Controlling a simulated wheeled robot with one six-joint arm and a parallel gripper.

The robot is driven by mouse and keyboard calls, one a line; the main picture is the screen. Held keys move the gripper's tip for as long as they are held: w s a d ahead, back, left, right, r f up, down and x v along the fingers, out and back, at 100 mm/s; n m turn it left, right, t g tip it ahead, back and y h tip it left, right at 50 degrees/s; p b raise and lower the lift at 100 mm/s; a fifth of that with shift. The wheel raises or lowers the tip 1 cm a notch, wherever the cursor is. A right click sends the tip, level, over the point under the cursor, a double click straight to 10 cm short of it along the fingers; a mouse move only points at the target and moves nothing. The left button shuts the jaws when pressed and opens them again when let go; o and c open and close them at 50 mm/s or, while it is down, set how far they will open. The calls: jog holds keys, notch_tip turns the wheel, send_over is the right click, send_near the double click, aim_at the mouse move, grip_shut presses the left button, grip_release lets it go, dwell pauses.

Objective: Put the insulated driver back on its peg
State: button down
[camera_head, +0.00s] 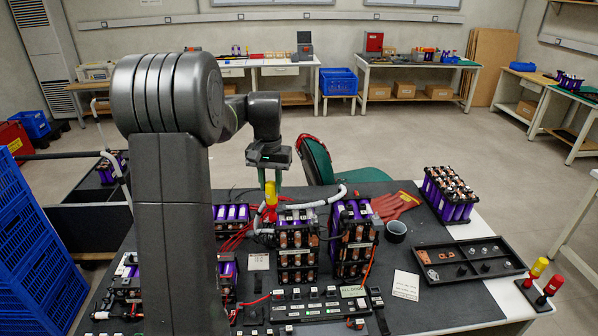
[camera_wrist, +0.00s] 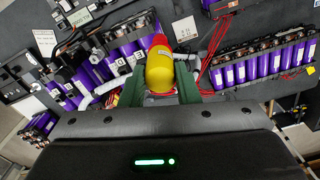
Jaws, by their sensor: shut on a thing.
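My gripper (camera_head: 270,184) hangs over the middle of the bench, with its fingers pointing down. It is shut on a driver (camera_head: 271,194) with a yellow handle and a red lower part. In the wrist view the driver (camera_wrist: 160,72) sits between the two green fingers, its red part pointing away from my palm. Its shaft is not clear in either view. A small black stand (camera_head: 540,303) is at the bench's right front corner. A yellow-handled driver (camera_head: 540,267) and a red-handled one (camera_head: 553,285) stand upright on it. I cannot make out a free peg clearly.
Purple-cell battery modules (camera_head: 297,246) stand under and beside my gripper, with a grey hose and red cables around them. A black parts tray (camera_head: 470,262), a dark cup (camera_head: 396,230), red gloves (camera_head: 394,205) and another module (camera_head: 450,194) lie toward the right. A green chair (camera_head: 330,165) stands behind.

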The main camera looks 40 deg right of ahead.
jog(key=s+a+f+b, duration=0.2)
jog(key=a+f+b, duration=0.1)
jog(key=f, duration=0.4)
jog(key=s+a+f+m+b, duration=0.1)
jog(key=s+a+f+b, duration=0.2)
jog(key=a+f, duration=0.3)
jog(key=s+a+f+m+b, duration=0.1)
jog(key=s+a+f+b, duration=0.2)
jog(key=f, duration=0.7)
jog(key=shift+a+f+b, duration=0.25)
jog(key=shift+a+b, duration=0.75)
jog(key=shift+b, duration=0.2)
jog(key=shift+s, duration=0.15)
jog(key=shift+f+b, duration=0.7)
jog(key=shift+f, duration=0.4)
jog(key=c, duration=1)
grip_release()
